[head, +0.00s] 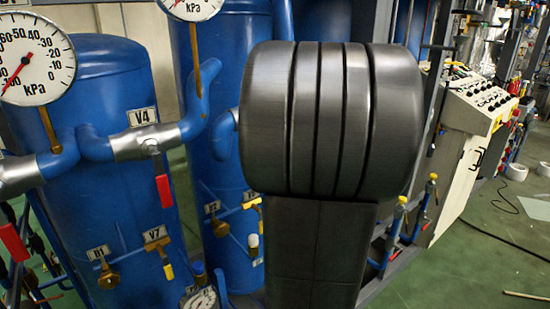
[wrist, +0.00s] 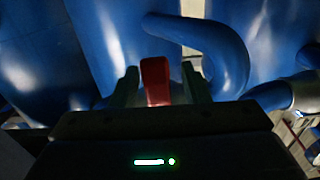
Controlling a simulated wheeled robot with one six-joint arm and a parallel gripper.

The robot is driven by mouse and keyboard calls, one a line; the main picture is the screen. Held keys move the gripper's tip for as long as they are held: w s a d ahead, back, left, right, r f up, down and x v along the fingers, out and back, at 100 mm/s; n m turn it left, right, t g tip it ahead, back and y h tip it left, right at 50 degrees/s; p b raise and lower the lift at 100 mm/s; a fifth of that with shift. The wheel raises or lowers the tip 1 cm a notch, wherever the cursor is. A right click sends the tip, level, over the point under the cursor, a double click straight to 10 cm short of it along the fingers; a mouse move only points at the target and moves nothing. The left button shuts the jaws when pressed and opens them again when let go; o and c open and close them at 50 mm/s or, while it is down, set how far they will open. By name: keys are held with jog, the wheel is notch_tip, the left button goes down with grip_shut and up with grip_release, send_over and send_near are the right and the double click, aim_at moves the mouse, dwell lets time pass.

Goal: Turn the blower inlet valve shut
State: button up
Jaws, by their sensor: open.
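In the wrist view my gripper (wrist: 160,84) is open, with one finger on each side of a red valve handle (wrist: 155,72). The handle stands upright between the fingers, with dark gaps beside it. Whether either finger touches it, I cannot tell. No label shows on this valve in the wrist view, so I cannot confirm that it is the blower inlet valve. In the head view my own arm fills the middle and hides the gripper and the handle between its fingers.
Blue tanks (head: 95,75) and blue pipes (head: 205,95) stand close. A valve labelled V4 (head: 141,116) has a red handle (head: 165,191); another red handle (head: 14,242) is at far left. Pressure gauges (head: 34,60) stand above. A control panel (head: 480,105) and open green floor (head: 490,250) are right.

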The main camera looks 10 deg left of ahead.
jog(key=b+v, duration=0.1)
jog(key=v, duration=1.2)
jog(key=shift+s+d+b, duration=0.25)
jog(key=shift+b, duration=0.05)
jog(key=shift+w+a, duration=0.1)
jog(key=p+x, duration=0.1)
jog(key=x, duration=1.2)
dwell(0.4)
dwell(0.4)
jog(key=shift+b+v, duration=0.5)
jog(key=shift+v, duration=6.1)
jog(key=w+a+n, duration=0.1)
jog(key=w+a, duration=0.7)
jog(key=w, duration=0.2)
jog(key=shift+w+a+n, duration=0.3)
jog(key=shift+a, duration=0.1)
